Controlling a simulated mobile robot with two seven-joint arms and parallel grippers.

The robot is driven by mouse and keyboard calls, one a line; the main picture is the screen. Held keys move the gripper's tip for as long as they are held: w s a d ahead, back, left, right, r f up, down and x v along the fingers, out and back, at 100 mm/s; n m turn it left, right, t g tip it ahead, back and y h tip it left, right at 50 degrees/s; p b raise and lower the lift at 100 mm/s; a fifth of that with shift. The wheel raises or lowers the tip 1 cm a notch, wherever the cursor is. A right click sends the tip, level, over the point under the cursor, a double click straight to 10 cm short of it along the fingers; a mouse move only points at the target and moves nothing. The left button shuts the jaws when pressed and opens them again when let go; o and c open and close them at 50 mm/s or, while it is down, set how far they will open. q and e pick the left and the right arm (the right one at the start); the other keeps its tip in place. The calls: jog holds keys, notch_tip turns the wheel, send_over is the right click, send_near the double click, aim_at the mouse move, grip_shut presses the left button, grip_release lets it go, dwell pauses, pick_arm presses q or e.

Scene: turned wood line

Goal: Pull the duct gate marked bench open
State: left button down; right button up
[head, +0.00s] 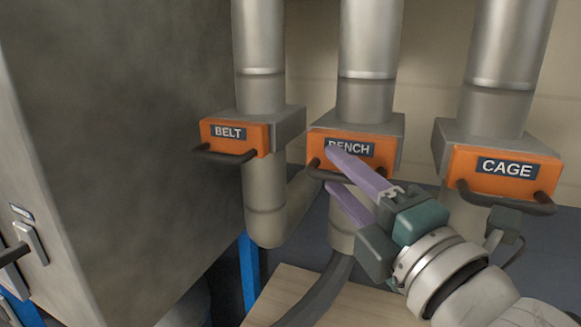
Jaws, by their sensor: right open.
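The duct gate marked BENCH (391,151) is an orange plate on a grey housing, in the middle of the head view on a vertical duct. Its dark bar handle (318,170) runs along the lower front of the plate. My right gripper (330,168) is open, with its two purple fingers pointing up and left at the handle. One finger is above the bar and covers part of the label, the other is below it. I cannot tell whether either finger touches the bar. The gate looks pushed in against its housing. My left gripper is out of view.
The BELT gate (257,139) is on the left duct and the CAGE gate (468,160) on the right duct, each with a dark handle. A large grey cabinet (120,120) fills the left side. A wooden surface (283,287) lies below.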

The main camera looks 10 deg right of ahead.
jog(key=shift+w, duration=0.1)
grip_shut()
dwell(0.3)
dwell(1.1)
